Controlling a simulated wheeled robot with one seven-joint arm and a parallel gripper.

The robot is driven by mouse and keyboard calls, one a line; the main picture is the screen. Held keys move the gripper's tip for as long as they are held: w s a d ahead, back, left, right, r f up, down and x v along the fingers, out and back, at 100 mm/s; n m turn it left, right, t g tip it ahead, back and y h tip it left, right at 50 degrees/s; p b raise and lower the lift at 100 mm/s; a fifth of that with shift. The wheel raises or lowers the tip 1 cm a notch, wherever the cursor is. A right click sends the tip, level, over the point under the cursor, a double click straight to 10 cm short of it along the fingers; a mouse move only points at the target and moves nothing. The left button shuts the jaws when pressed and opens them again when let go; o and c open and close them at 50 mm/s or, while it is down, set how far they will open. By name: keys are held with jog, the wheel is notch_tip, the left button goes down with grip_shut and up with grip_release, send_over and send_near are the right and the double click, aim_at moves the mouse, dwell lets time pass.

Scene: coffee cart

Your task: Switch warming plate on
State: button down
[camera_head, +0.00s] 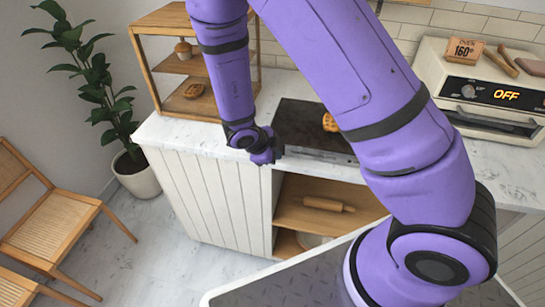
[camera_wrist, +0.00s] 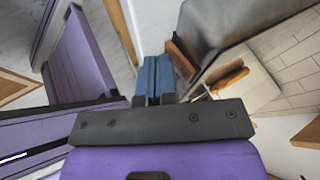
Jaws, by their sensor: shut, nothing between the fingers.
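The warming plate (camera_head: 296,119) is a dark, flat slab on the marble counter, with a grey front face (camera_head: 320,155). A waffle-like pastry (camera_head: 329,122) lies on it, partly behind my arm. My gripper (camera_head: 276,152) is at the plate's front left corner, by the counter's front edge. I cannot tell whether it touches the plate. In the wrist view, my gripper's two blue fingers (camera_wrist: 154,76) are together with nothing between them. Any switch or indicator on the plate's front is too small to make out, and my arm hides the plate's right part.
A wooden shelf (camera_head: 143,65) with pastries stands at the back left. An open cupboard (camera_head: 290,213) holds a rolling pin. A plant and chairs stand at the left.

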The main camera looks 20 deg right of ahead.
jog(key=shift+w+d, duration=0.1)
dwell(0.3)
jog(key=shift+w+d+f, duration=0.15)
jog(key=shift+f, duration=0.15)
dwell(0.5)
